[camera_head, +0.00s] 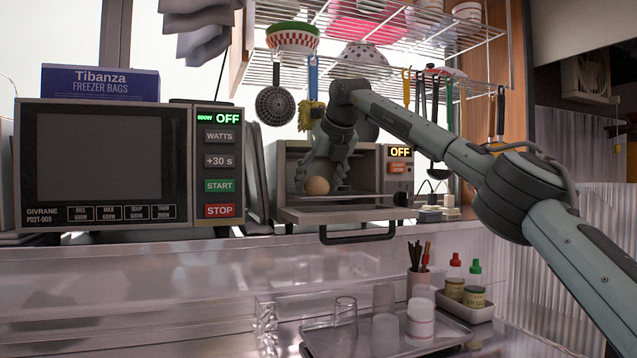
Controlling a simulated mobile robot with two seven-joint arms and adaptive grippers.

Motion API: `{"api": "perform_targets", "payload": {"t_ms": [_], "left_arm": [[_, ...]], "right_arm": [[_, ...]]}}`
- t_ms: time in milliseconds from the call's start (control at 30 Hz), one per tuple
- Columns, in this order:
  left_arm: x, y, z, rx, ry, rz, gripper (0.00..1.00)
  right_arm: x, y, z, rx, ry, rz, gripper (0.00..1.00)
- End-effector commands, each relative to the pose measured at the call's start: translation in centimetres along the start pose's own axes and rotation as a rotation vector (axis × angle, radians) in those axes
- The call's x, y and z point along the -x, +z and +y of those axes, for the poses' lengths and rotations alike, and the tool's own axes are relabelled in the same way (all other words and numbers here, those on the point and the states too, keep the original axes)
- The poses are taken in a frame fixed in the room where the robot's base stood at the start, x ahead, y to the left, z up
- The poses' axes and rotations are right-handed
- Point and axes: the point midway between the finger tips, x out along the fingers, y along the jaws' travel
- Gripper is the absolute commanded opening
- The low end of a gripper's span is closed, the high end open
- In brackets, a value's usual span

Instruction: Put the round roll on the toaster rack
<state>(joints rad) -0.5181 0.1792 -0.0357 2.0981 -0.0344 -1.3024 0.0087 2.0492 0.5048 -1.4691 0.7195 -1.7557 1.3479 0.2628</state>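The round roll (317,186) is a small light-brown ball at the mouth of the toaster oven (397,178), just above or on the rack (352,195); I cannot tell whether it touches it. The oven door (345,214) is folded down and open. My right gripper (319,181) reaches down into the opening, with its fingers around the roll. I cannot tell whether they press on it or stand slightly apart. The gripper and wrist hide part of the oven's inside. My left gripper is not in view.
A microwave (112,165) stands left of the oven, with a freezer bag box (100,83) on top. A wire shelf (385,50) with bowls and hanging utensils is above. A tray (320,342) with glasses and cups lies below in front. My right arm crosses the right side.

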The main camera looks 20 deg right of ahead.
Motion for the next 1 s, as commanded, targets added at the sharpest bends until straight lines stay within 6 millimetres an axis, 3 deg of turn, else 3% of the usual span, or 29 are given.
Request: {"api": "perform_targets", "payload": {"t_ms": [433, 533, 633, 800, 1000], "left_arm": [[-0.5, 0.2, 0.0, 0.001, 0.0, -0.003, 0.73], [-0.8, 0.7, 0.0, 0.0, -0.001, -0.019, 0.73], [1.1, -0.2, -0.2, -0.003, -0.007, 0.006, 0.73], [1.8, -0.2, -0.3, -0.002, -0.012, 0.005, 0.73], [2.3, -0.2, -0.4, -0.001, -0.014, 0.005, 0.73]], "right_arm": [[0.7, 0.2, 0.0, 0.0, 0.001, -0.001, 0.71], [2.3, 0.2, 0.0, 0.002, 0.001, -0.004, 0.71], [4.5, 0.2, 0.0, 0.0, 0.001, -0.004, 0.71], [8.2, 0.2, 0.0, 0.001, 0.001, -0.003, 0.71], [11.2, 0.2, 0.0, 0.0, 0.001, -0.001, 0.71]]}}
